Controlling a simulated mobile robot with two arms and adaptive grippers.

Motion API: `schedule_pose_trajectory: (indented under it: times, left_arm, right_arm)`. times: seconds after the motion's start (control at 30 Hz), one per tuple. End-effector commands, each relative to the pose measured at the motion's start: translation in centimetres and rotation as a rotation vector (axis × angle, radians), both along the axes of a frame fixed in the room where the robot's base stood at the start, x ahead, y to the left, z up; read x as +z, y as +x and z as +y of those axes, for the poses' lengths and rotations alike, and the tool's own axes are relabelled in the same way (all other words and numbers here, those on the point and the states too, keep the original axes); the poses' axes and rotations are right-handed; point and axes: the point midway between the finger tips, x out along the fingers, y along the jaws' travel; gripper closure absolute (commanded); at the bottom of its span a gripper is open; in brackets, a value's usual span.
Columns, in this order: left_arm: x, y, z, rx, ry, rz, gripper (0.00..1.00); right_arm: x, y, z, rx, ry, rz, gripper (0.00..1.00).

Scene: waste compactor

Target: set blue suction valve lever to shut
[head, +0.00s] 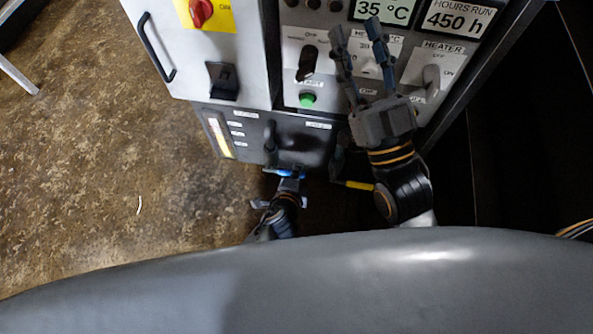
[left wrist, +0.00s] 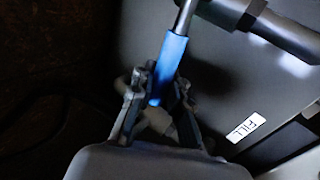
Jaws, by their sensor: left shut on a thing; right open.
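The blue lever (head: 284,172) is low on the front of the machine in the head view. In the left wrist view the blue sleeve of the lever (left wrist: 170,62) sits on a metal rod that runs up to a dark pipe fitting. My left gripper (head: 290,180) is shut on the blue sleeve; in the left wrist view its fingers (left wrist: 158,92) are on both sides of the sleeve's end. My right gripper (head: 354,38) is open and empty, in front of the control panel. The valve body is partly hidden in the head view.
A yellow lever (head: 358,185) sticks out to the right of the blue one. The panel above has a green start button (head: 307,99), a black switch (head: 307,62) and a heater knob (head: 431,80). A label reading FILL (left wrist: 246,127) is near the pipe. Open floor (head: 110,170) lies left.

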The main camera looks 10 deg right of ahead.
Motion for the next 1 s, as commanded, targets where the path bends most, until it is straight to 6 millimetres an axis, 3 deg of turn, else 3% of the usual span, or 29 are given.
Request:
schedule_pose_trajectory:
  times: [0.03, 0.3, 0.73, 0.77, 0.83, 1.0]
  left_arm:
    - [-0.9, -0.6, 0.0, -0.002, 0.023, 0.006, 1.0]
    - [-1.3, -0.6, 0.1, -0.003, 0.08, -0.013, 1.0]
    - [-1.3, -0.6, 0.1, -0.002, 0.087, -0.014, 1.0]
    - [-1.3, -0.6, 0.1, -0.002, 0.087, -0.014, 0.79]
    - [-1.3, -0.5, 0.1, -0.001, 0.087, -0.015, 0.65]
    - [-1.1, -0.3, 0.1, 0.0, 0.084, -0.019, 0.61]
  right_arm:
    - [0.3, -0.3, 0.0, 0.002, 0.01, -0.033, 0.6]
    - [1.9, -1.5, -0.2, 0.007, 0.039, -0.133, 0.6]
    - [2.0, -1.7, -0.2, 0.007, 0.041, -0.143, 0.6]
    - [2.0, -1.7, -0.2, 0.007, 0.041, -0.143, 0.6]
    - [2.0, -1.7, -0.2, 0.007, 0.041, -0.142, 0.6]
    - [2.0, -1.7, -0.2, 0.007, 0.041, -0.142, 0.6]
